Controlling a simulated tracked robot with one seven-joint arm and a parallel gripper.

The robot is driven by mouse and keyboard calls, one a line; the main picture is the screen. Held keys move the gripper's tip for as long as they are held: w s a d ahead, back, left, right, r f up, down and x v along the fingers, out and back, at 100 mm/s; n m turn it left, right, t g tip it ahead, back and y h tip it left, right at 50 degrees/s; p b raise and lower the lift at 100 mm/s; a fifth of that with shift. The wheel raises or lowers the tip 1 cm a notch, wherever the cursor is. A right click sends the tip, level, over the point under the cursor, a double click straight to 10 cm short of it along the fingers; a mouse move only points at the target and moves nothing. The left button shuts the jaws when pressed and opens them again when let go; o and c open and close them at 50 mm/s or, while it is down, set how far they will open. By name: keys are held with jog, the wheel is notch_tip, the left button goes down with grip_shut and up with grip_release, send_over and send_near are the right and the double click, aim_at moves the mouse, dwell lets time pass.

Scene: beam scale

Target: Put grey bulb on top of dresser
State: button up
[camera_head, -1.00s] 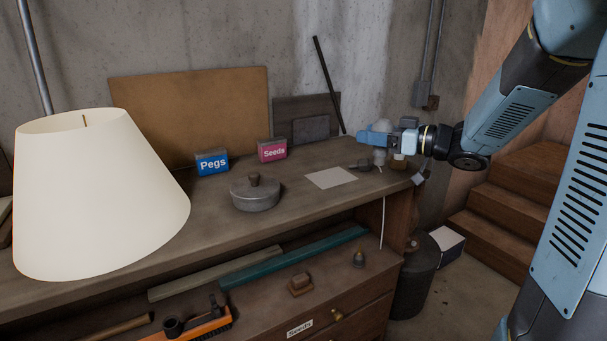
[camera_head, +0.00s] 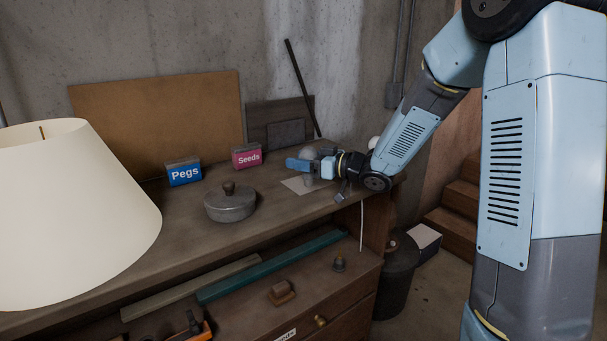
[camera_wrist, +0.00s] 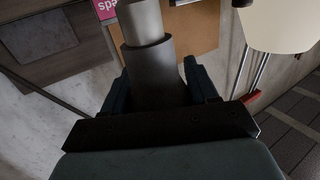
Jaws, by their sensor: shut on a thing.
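My gripper (camera_head: 302,166) is over the right part of the dresser's wooden top (camera_head: 270,205), above a pale sheet. It is shut on a grey bulb (camera_head: 309,153). The bulb's rounded part shows above the fingers and a narrow part below them. In the wrist view, a light and dark grey cylinder (camera_wrist: 150,70), seemingly part of the held bulb, stands between the fingers (camera_wrist: 160,88). I cannot tell whether the bulb touches the top. A whitish round thing (camera_head: 374,143) shows partly behind my arm.
A lidded metal pot (camera_head: 230,207), a blue Pegs box (camera_head: 184,174) and a pink Seeds box (camera_head: 247,157) stand on the top. A big lampshade (camera_head: 75,220) blocks the left. The lower shelf holds long strips (camera_head: 270,267) and small things. Bare top lies around the pot.

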jog(key=shift+w+a+f, duration=0.15)
jog(key=shift+a+f, duration=0.05)
jog(key=shift+f, duration=0.85)
jog(key=shift+w+a+f, duration=0.1)
jog(key=shift+a+f, duration=0.1)
jog(key=shift+f, duration=0.85)
jog(key=o, duration=1.1)
jog(key=shift+f, duration=0.1)
jog(key=shift+c, duration=0.2)
